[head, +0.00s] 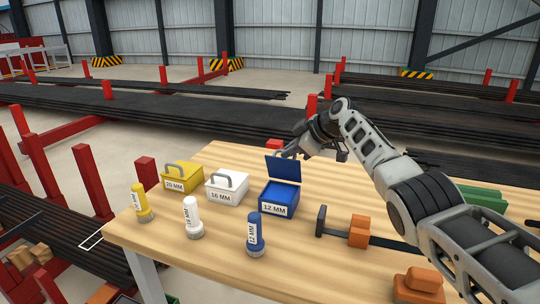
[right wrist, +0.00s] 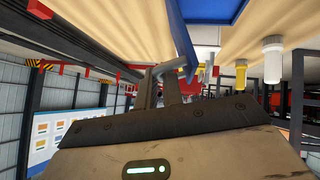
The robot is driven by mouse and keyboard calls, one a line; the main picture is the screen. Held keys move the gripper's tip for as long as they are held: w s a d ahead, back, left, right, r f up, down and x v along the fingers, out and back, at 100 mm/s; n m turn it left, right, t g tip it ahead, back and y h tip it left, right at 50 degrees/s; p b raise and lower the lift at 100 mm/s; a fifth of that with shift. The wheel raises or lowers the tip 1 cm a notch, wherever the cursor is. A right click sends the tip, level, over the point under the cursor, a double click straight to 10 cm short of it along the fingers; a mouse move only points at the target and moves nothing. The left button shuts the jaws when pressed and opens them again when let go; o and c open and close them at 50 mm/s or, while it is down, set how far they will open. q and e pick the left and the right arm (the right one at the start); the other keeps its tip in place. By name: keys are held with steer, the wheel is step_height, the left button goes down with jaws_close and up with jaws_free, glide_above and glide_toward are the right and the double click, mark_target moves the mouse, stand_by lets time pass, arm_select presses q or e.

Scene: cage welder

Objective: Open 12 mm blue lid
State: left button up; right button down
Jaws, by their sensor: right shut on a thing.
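The blue 12 mm box (head: 276,203) stands on the wooden table with its blue lid (head: 284,168) raised about upright at the back. The lid also shows edge-on in the right wrist view (right wrist: 181,42). My right gripper (head: 288,153) is behind and above the raised lid, reached over from the right. In the right wrist view, its fingers (right wrist: 168,84) are shut on the lid's grey handle (right wrist: 172,68). The fingertips are small and partly hidden in the head view. My left gripper is in neither view.
A yellow box (head: 182,180) and a white 16 mm box (head: 226,190) stand left of the blue one. Yellow (head: 140,201), white (head: 192,216) and blue (head: 255,232) cylinders stand in front. An orange-and-black clamp (head: 358,234) lies to the right.

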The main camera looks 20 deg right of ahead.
steer(key=shift+w+d+b, duration=0.4)
steer(key=shift+w+d, duration=0.1)
steer(key=shift+w, duration=0.25)
steer(key=shift+f, duration=0.1)
steer(key=c, duration=1.8)
jaws_free()
steer(key=shift+d, duration=0.1)
steer(key=b+v, duration=0.1)
steer(key=v, duration=1.5)
steer(key=shift+w, duration=0.1)
